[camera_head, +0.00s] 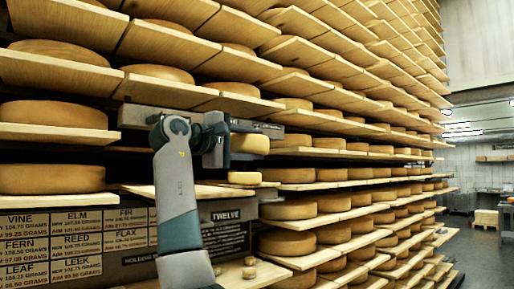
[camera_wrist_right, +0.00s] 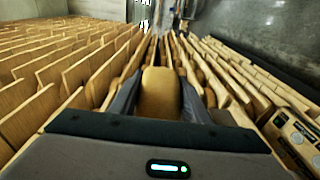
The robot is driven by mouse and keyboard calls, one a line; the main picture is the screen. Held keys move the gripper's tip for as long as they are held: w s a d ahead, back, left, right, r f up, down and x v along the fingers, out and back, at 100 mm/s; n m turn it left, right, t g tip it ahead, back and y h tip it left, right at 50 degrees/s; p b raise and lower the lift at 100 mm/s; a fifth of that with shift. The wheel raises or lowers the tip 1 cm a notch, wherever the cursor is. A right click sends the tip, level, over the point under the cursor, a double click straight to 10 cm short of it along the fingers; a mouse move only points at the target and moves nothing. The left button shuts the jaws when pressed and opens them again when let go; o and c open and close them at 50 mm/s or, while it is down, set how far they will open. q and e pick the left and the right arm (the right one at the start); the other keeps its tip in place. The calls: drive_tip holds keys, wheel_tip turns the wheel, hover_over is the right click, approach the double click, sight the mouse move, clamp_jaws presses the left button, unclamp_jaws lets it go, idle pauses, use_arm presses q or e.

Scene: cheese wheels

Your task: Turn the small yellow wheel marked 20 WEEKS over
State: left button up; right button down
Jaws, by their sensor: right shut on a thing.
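My right gripper (camera_head: 232,142) is shut on a small yellow cheese wheel (camera_head: 250,144), which is held up in front of the shelves with its round side near upright. In the right wrist view the same wheel (camera_wrist_right: 160,95) sits between the two dark fingers. A second small yellow wheel (camera_head: 244,178) lies flat on a wooden board just below the held one. No 20 WEEKS mark can be read on either wheel. My left gripper is not in view.
Racks of wooden shelves with large tan wheels (camera_head: 52,115) fill the left and centre. A bare part of the board (camera_head: 205,190) lies left of the lower small wheel. Labels with gram weights (camera_head: 75,235) are below. Small round pieces (camera_head: 249,261) lie lower. An open aisle (camera_head: 478,250) is at right.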

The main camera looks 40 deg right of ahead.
drive_tip(key=s+a, duration=0.2)
drive_tip(key=a, duration=1.2)
drive_tip(key=shift+s+r, duration=0.2)
drive_tip(key=shift+s, duration=0.2)
idle(1.0)
drive_tip(key=shift+a, duration=0.2)
idle(0.6)
